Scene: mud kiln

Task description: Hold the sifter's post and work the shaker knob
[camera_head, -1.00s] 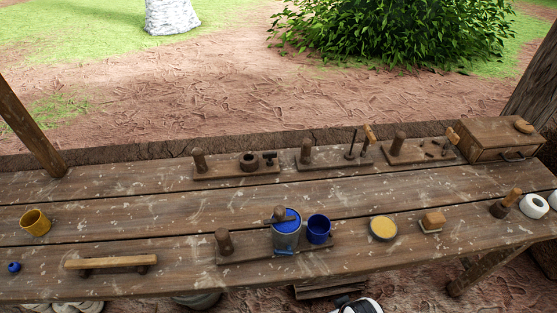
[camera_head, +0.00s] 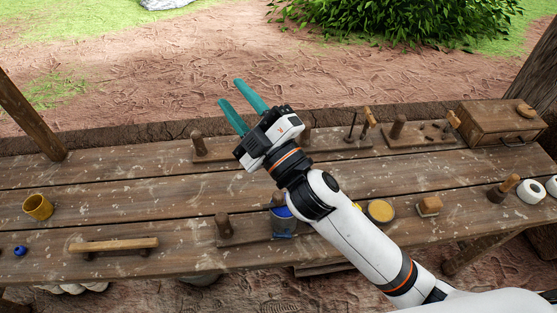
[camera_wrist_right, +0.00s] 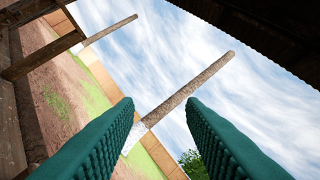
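The front board (camera_head: 255,240) carries an upright wooden post (camera_head: 223,225) at its left and a blue-filled canister (camera_head: 283,224), which looks like the sifter. My right arm covers much of the canister's top, and its wooden knob is hard to make out. My right gripper (camera_head: 230,92) is raised above the back of the table, beyond the post, with its two teal fingers apart and empty. In the right wrist view the open fingers (camera_wrist_right: 160,115) point at the sky and a distant pole, with nothing between them. My left gripper is not in view.
A wooden bar (camera_head: 114,244), a yellow mug (camera_head: 38,207) and a blue ball (camera_head: 20,251) are at left. A bowl of yellow powder (camera_head: 380,211) and a brush (camera_head: 429,205) are right of my arm. Boards with posts (camera_head: 397,127) and a wooden box (camera_head: 500,122) line the back.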

